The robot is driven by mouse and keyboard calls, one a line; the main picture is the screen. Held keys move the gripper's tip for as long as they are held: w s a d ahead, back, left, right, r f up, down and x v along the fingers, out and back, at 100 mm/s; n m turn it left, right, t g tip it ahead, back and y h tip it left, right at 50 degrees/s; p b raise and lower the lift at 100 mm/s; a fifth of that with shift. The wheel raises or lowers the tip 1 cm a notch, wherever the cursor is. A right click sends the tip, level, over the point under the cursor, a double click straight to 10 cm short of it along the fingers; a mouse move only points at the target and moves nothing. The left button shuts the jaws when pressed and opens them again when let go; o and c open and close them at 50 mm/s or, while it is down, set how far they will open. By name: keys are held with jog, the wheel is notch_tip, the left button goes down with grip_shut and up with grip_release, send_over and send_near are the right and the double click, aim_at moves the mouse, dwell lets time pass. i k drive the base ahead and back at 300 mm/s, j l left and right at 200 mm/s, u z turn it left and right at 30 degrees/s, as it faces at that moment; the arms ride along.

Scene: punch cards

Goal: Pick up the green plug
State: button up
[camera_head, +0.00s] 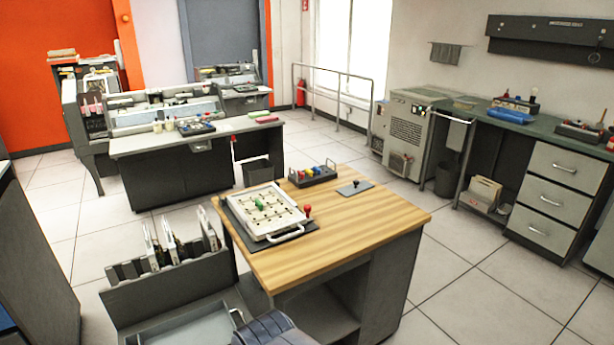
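A small green plug (260,203) is on a white plugboard panel (290,222), left of its middle. The panel has a pale grid of dark holes and a handle along its near edge. It lies on a dark base on the wooden table top (345,230). The plug is too small in the picture to tell how deep it sits. My gripper does not show clearly in the head view. A blue-grey ribbed shape shows at the bottom edge, and I cannot tell what it is.
A red-knobbed lever (308,210) stands at the panel's right. A dark rack of coloured plugs (313,175) and a grey plate with a knob (355,187) lie behind. A grey card bin (165,265) stands left of the table. Tiled floor (480,285) is clear at right.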

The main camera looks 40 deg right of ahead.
aim_at(258, 205)
jog(key=i+l, duration=0.15)
jog(key=l, duration=0.2)
jog(key=i+l, duration=0.15)
jog(key=l, duration=0.2)
jog(key=i+l, duration=0.15)
jog(key=l, duration=0.2)
jog(key=i+l+u, duration=0.1)
jog(key=l, duration=0.25)
jog(key=i+l, duration=0.35)
jog(key=l, duration=0.35)
